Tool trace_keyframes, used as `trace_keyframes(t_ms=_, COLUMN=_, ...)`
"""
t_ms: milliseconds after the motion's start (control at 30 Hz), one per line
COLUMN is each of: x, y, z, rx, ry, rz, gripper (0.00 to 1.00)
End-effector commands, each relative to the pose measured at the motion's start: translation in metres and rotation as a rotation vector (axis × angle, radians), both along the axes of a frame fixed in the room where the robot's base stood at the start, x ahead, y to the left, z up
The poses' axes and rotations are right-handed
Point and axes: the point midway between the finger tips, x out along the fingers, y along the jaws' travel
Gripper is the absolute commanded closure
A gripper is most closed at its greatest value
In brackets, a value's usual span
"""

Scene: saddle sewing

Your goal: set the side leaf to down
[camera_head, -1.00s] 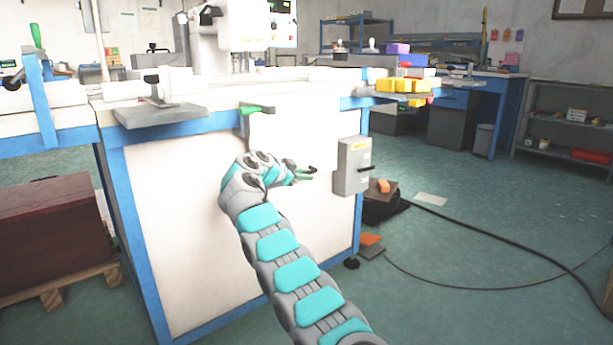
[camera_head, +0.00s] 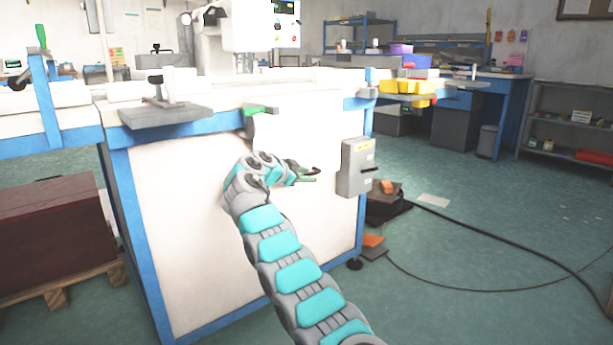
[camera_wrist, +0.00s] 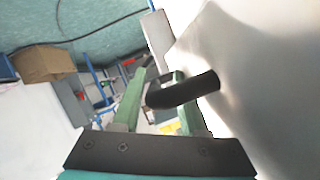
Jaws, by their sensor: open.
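My gripper (camera_head: 312,174) is in front of the bench's white front panel, left of the grey box and well below the leaf. Its green fingers are open. In the wrist view a black rod-like handle (camera_wrist: 185,92) crosses between the fingers (camera_wrist: 160,105), partly over the right one. The fingers are not closed on it. Whether they touch it, I cannot tell. The handle's mount is unclear.
A grey box (camera_head: 357,168) is fixed to the panel's right part. A green-handled clamp (camera_head: 259,112) hangs at the bench's front edge. A cable (camera_head: 480,236) and small items lie on the floor at right. A dark red crate (camera_head: 48,228) sits on a pallet at left.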

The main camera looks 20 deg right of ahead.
Motion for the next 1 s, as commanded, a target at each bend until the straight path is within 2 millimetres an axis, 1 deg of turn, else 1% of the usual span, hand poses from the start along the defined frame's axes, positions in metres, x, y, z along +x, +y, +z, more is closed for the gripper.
trace_keyframes(t_ms=67, x=-0.001, y=0.001, z=0.0, rx=0.0, ry=0.001, rz=-0.001, gripper=0.53)
trace_keyframes(t_ms=167, x=-0.005, y=0.009, z=0.004, rx=0.0, ry=-0.001, rz=0.0, gripper=0.53)
trace_keyframes(t_ms=400, x=-0.022, y=0.042, z=0.018, rx=0.0, ry=-0.002, rz=0.002, gripper=0.53)
trace_keyframes(t_ms=600, x=-0.031, y=0.061, z=0.026, rx=0.0, ry=0.0, rz=0.003, gripper=0.53)
trace_keyframes(t_ms=733, x=-0.034, y=0.065, z=0.027, rx=0.0, ry=0.001, rz=0.002, gripper=0.53)
trace_keyframes(t_ms=1000, x=-0.034, y=0.065, z=0.028, rx=-0.001, ry=0.0, rz=0.001, gripper=0.53)
